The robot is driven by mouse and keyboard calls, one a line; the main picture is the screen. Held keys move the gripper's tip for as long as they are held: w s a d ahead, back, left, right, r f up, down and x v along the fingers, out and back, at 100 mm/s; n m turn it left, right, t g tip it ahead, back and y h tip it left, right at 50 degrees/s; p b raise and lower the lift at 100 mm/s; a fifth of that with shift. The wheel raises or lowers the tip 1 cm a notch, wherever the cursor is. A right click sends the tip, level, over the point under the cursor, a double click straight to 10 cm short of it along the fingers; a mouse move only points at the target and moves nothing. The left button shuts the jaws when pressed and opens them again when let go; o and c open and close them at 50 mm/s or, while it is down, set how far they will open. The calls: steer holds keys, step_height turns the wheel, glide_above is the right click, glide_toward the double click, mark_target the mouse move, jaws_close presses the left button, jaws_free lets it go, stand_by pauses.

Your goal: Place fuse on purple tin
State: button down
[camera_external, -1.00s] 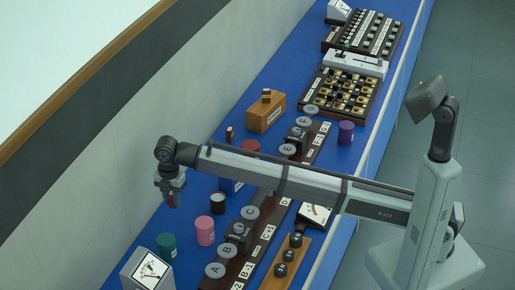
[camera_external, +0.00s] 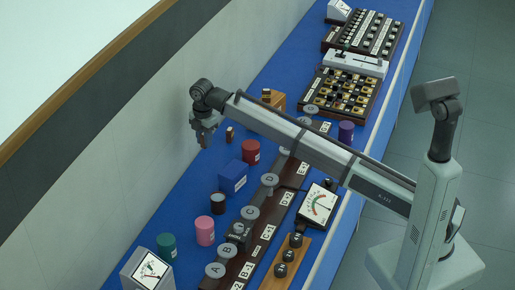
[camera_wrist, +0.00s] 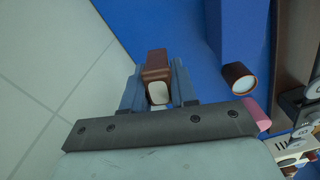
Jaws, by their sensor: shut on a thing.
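My gripper (camera_external: 204,138) is over the left edge of the blue bench, beside the wall. In the wrist view my gripper (camera_wrist: 157,92) is shut on a reddish-brown piece with a pale end, which looks like the fuse (camera_wrist: 155,66). In the external view the held piece is too small to make out. The purple tin (camera_external: 346,131) stands upright at the bench's right side, beside the board with rows of yellowish squares, well to the right of my gripper. Nothing is seen on its top. The tin is not in the wrist view.
Nearby stand a red tin (camera_external: 251,151), a blue box (camera_external: 233,177), a dark pale-topped cylinder (camera_external: 217,203), a pink tin (camera_external: 205,230) and a teal tin (camera_external: 166,246). A wooden block (camera_external: 277,102), round lettered pads and a meter (camera_external: 318,205) lie between my gripper and the right side.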

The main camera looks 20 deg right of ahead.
steer(key=w+d+r+m, duration=0.1)
steer(key=w+d, duration=0.3)
steer(key=d, duration=0.4)
steer(key=w+d+r+m, duration=0.1)
steer(key=w+d+r, duration=0.1)
steer(key=w+d, duration=0.45)
steer(key=d+r+m, duration=0.2)
steer(key=d, duration=1.4)
steer(key=d+r+m, duration=0.2)
steer(key=d+m, duration=0.1)
steer(key=d, duration=1.3)
steer(key=m, duration=0.8)
glide_above(346, 124)
steer(key=f, duration=0.1)
steer(key=shift+s+a+f, duration=0.1)
steer(key=shift+a+f, duration=0.05)
steer(key=shift+f, duration=4.9)
